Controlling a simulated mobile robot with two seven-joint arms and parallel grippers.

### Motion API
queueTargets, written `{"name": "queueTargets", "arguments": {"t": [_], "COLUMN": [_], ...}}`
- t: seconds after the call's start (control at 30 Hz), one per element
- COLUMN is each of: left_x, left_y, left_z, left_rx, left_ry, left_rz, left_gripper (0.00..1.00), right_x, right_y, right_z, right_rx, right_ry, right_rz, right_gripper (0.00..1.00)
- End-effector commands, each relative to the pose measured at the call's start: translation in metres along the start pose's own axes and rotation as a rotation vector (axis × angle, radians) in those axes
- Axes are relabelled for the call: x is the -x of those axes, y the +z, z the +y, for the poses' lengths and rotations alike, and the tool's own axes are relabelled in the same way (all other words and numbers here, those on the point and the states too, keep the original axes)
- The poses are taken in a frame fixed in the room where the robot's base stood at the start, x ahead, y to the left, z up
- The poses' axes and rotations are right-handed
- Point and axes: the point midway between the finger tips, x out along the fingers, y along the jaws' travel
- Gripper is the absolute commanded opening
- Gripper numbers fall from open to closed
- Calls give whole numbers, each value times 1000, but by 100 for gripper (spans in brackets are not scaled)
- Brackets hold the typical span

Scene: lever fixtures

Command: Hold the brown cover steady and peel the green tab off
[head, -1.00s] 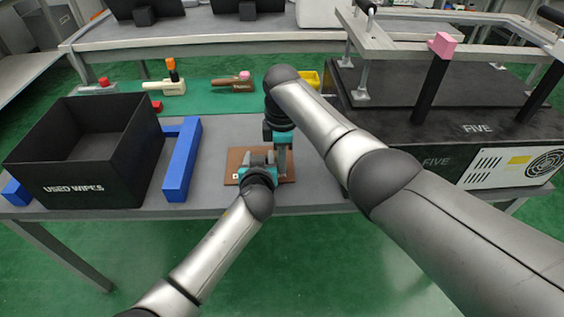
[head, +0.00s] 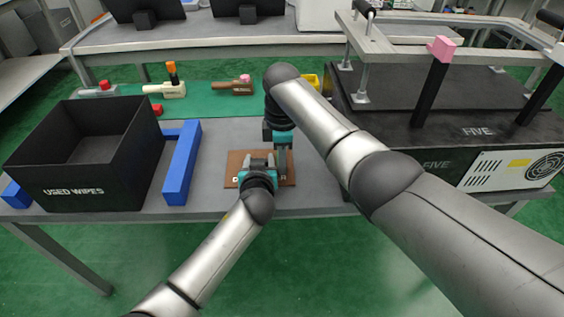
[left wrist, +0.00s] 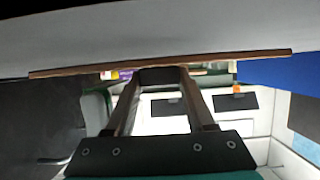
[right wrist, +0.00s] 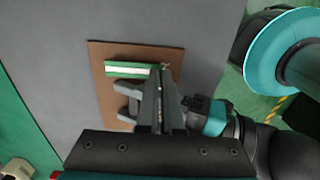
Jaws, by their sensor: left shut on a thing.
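The brown cover (head: 236,160) lies flat on the grey table. It also shows in the right wrist view (right wrist: 103,103), and its thin edge crosses the left wrist view (left wrist: 80,70). The green tab (right wrist: 125,69), with a white stripe, lies on the cover. My left gripper (left wrist: 160,78) is at the cover, shut on a dark piece below its edge. Its grey fingers (right wrist: 125,104) reach over the cover beside the tab. My right gripper (right wrist: 160,72) points down at the tab's right end, fingers close together. Whether it grips the tab is hidden.
A black "USED WIPES" box (head: 125,180) and blue blocks (head: 183,162) stand to the left. A black case labelled FIVE (head: 400,160) stands right. Behind, a green mat (head: 206,98) holds a tan tool (head: 168,88) and a brown tool (head: 236,87). Bare table lies between.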

Motion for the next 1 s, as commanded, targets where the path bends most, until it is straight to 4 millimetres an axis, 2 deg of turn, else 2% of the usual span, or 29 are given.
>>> {"name": "queueTargets", "arguments": {"t": [1.0], "left_x": [0], "left_y": [2], "left_z": [-1], "left_rx": [0], "left_ry": [-2], "left_rz": [-3], "left_gripper": [0], "right_x": [39], "right_y": [0], "right_z": [1], "right_rx": [-1], "right_ry": [1], "right_rz": [1], "right_gripper": [0]}}
